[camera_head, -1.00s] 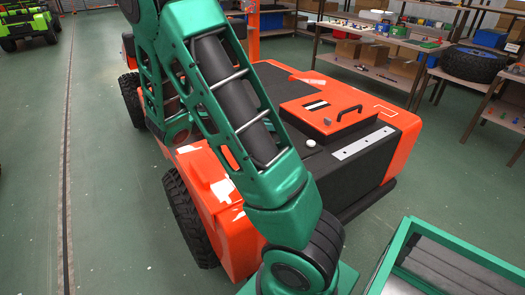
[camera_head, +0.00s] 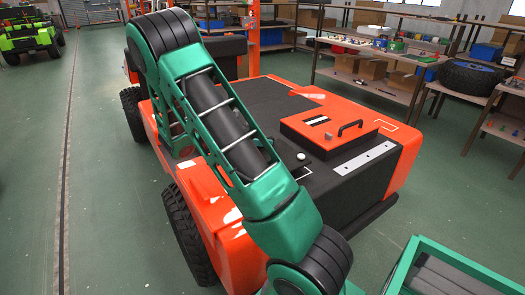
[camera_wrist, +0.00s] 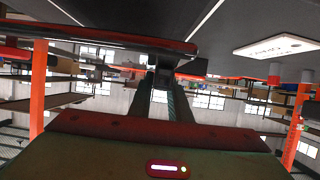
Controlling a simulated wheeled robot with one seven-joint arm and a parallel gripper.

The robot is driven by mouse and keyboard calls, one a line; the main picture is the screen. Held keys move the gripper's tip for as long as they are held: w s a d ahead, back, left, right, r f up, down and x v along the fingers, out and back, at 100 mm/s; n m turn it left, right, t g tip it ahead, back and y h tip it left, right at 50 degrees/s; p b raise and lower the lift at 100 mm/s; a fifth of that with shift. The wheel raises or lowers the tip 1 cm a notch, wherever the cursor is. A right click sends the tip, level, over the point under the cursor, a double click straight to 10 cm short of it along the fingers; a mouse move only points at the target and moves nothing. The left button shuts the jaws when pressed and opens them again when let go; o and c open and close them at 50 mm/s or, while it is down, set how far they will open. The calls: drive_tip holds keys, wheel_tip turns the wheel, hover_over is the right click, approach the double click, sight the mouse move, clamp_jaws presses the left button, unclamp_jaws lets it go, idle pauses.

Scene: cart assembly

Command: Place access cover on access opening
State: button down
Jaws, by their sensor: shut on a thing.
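The orange cart (camera_head: 235,225) with a dark top stands in the middle of the head view. An orange lid with a black handle (camera_head: 340,130) sits on it; I cannot tell whether it covers the access opening. A small white-outlined patch (camera_head: 304,172) shows beside my forearm. My gripper (camera_wrist: 166,85) is out of the head view, below its bottom edge. In the wrist view its dark fingers are hard to make out, shut at a dark, red-edged panel (camera_wrist: 100,30), seen nearly edge-on, probably the access cover. The access opening is not clearly visible.
A green-framed crate (camera_head: 420,250) with grey contents stands at the lower right. Shelves with small parts (camera_head: 375,60) and a large tyre (camera_head: 468,77) line the back right. The floor left of the cart (camera_head: 110,200) is clear.

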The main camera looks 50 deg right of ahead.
drive_tip(key=shift+w+d+f, duration=0.65)
drive_tip(key=shift+w+d, duration=0.15)
drive_tip(key=shift+f, duration=2)
drive_tip(key=c, duration=1.6)
unclamp_jaws()
drive_tip(key=shift+c, duration=0.2)
drive_tip(key=shift+a, duration=0.1)
